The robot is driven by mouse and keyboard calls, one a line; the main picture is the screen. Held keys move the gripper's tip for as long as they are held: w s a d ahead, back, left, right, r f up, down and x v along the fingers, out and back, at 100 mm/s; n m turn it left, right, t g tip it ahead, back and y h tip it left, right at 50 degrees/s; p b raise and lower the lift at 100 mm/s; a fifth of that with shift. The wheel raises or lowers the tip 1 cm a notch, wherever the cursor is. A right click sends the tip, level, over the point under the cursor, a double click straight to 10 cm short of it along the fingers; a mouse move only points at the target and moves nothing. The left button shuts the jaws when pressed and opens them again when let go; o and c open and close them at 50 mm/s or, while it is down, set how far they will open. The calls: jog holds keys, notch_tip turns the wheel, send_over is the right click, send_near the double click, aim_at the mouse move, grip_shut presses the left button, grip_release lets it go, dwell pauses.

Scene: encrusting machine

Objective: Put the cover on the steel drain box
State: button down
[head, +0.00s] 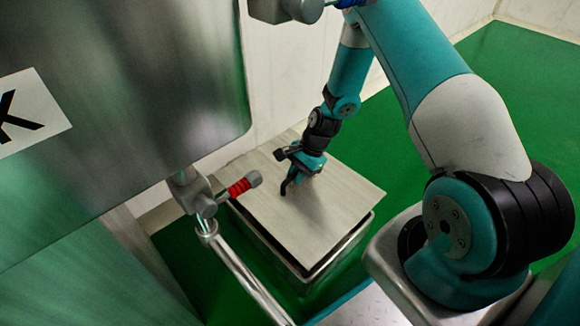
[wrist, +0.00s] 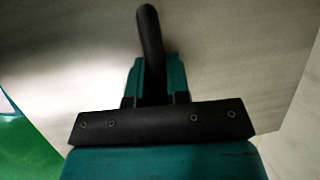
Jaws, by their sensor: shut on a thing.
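The cover (head: 330,200) is a flat pale-grey plate with a black handle (wrist: 149,35). My gripper (head: 293,181) is shut on the handle, and in the wrist view the two teal fingers (wrist: 155,82) sit on either side of it. The steel drain box (head: 318,278) is below the cover on the green floor. Its rim shows along the cover's right and front edges, with a dark gap between. The cover hides the rest of the box opening. I cannot tell whether the cover touches the rim at the back.
A large steel machine body (head: 120,90) stands at the left. A valve with a red-banded handle (head: 240,187) and a steel pipe (head: 245,275) are close to the cover's left side. A pale wall (head: 290,80) is behind. Green floor (head: 510,110) is clear at the right.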

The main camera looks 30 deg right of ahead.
aim_at(296, 189)
jog(key=shift+f+b, duration=3.25)
jog(key=shift+b, duration=0.3)
jog(key=shift+f, duration=0.9)
jog(key=shift+f, duration=0.65)
jog(key=c, duration=1)
grip_release()
jog(key=shift+f, duration=0.1)
jog(key=p+v, duration=0.9)
jog(key=v, duration=0.8)
jog(key=shift+r, duration=0.3)
